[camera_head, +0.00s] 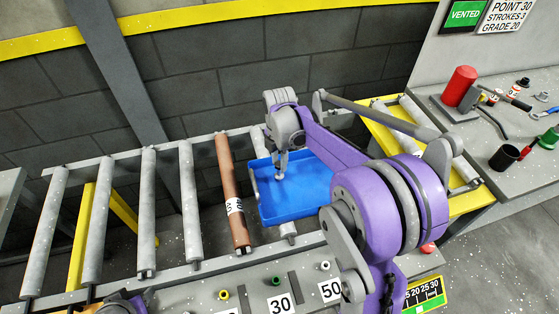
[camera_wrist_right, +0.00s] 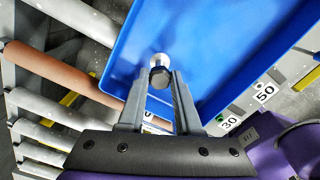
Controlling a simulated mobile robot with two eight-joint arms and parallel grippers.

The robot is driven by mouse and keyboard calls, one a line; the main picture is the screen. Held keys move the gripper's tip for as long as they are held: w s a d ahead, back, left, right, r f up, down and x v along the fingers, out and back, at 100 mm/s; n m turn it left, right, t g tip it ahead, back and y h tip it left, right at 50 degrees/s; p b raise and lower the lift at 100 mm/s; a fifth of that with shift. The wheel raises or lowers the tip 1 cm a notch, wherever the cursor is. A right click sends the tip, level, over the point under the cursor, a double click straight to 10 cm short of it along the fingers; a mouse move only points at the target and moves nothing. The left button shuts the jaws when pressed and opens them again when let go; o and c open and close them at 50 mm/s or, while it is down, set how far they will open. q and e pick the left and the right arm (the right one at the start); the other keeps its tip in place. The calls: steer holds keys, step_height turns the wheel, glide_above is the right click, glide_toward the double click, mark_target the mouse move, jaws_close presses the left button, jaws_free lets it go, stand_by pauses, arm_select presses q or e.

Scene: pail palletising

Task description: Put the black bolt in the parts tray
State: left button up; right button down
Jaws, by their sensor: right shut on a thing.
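The parts tray is the blue open tray (camera_head: 310,190) lying on the roller conveyor in the middle of the head view. It fills the top of the right wrist view (camera_wrist_right: 225,45). My right gripper (camera_head: 281,165) points down over the tray's left part. In the wrist view its fingers (camera_wrist_right: 158,85) are closed around a small bolt (camera_wrist_right: 160,77) with a dark hexagonal head and a paler round part beyond it. Whether the bolt touches the tray floor I cannot tell. My left gripper is out of view.
A brown roller (camera_head: 230,185) lies left of the tray among grey rollers. In front is a grey ledge with yellow (camera_head: 223,295), green (camera_head: 275,281) and grey (camera_head: 324,266) pegs by number labels. A bench at right holds a red cylinder (camera_head: 459,86) and a black cup (camera_head: 504,157).

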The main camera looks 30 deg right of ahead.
steer(key=shift+f, duration=0.1)
steer(key=c, duration=0.6)
jaws_free()
step_height(320, 180, up, 12)
steer(key=s+a+f+m+t, duration=0.3)
steer(key=s+a+f+m, duration=0.1)
steer(key=s+m, duration=0.5)
steer(key=s+a+f+m+t, duration=0.3)
steer(key=s+a+f+m, duration=0.2)
steer(key=s+m, duration=0.4)
steer(key=a+m, duration=0.1)
steer(key=m, duration=0.1)
steer(key=shift+s+a+m+p, duration=0.2)
steer(key=shift+s+m+p, duration=0.1)
steer(key=shift+s+p, duration=0.1)
